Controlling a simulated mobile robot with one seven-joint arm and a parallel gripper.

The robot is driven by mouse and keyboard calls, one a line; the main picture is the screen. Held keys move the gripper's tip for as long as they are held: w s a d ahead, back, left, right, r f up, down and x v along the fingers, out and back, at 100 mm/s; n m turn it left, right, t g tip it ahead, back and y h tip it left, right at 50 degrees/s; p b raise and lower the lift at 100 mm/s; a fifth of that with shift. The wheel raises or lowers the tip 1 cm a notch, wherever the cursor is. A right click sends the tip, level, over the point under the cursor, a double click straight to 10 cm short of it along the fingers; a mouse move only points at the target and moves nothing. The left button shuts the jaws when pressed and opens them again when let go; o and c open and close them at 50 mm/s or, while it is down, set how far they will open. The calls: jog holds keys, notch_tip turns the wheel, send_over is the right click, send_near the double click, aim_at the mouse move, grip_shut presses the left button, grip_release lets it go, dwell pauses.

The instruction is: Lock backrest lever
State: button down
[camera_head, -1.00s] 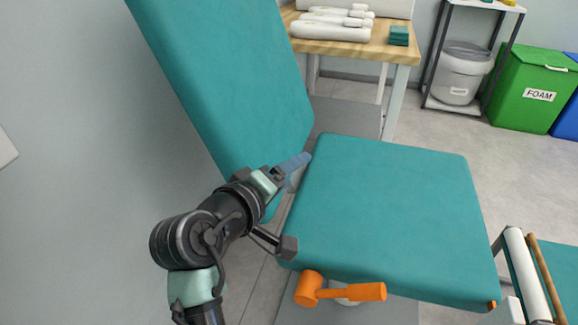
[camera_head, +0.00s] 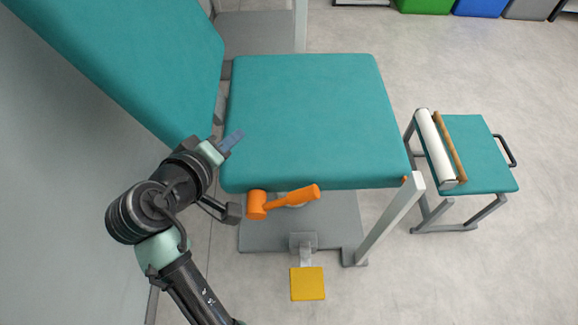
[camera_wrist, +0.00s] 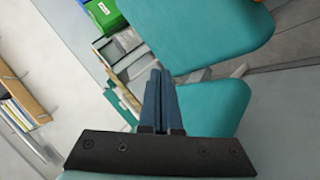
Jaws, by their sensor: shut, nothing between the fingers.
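The orange backrest lever (camera_head: 283,201) sticks out at the front edge of the teal seat (camera_head: 310,110), its round hub on the left and its handle pointing right and slightly up. The teal backrest (camera_head: 130,60) leans up at the left. My gripper (camera_head: 235,139) is beside the seat's left edge near the foot of the backrest, above and left of the lever, and apart from it. In the wrist view its blue fingers (camera_wrist: 160,100) are together with nothing between them. The lever cannot be made out in the wrist view.
A yellow pedal (camera_head: 307,283) stands low in front of the chair's grey base. A teal stool (camera_head: 480,150) with a white paper roll (camera_head: 434,148) is at the right. The seat's metal leg (camera_head: 390,220) is right of the lever. The floor between is clear.

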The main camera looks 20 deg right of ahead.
jog(key=s+d+f+m+g+p, duration=0.1)
jog(key=s+m+g+p, duration=0.3)
jog(key=s+p, duration=0.45)
jog(key=b, duration=0.5)
send_over(293, 200)
jog(key=w+a, duration=0.1)
jog(key=a, duration=0.1)
jog(key=f, duration=0.8)
jog(key=shift+w+d+f, duration=0.1)
jog(key=shift+d+f, duration=0.05)
jog(key=shift+d, duration=0.05)
jog(key=shift+s+d+f+b, duration=0.25)
jog(key=shift+f, duration=0.25)
jog(key=shift+s+d+f+b, duration=0.2)
jog(key=shift+d+f+b, duration=0.05)
jog(key=shift+f, duration=0.2)
jog(key=shift+s+d+f, duration=0.15)
jog(key=shift+d+f, duration=0.1)
jog(key=shift+f, duration=0.1)
jog(key=shift+d+m, duration=0.1)
jog(key=shift+m, duration=0.2)
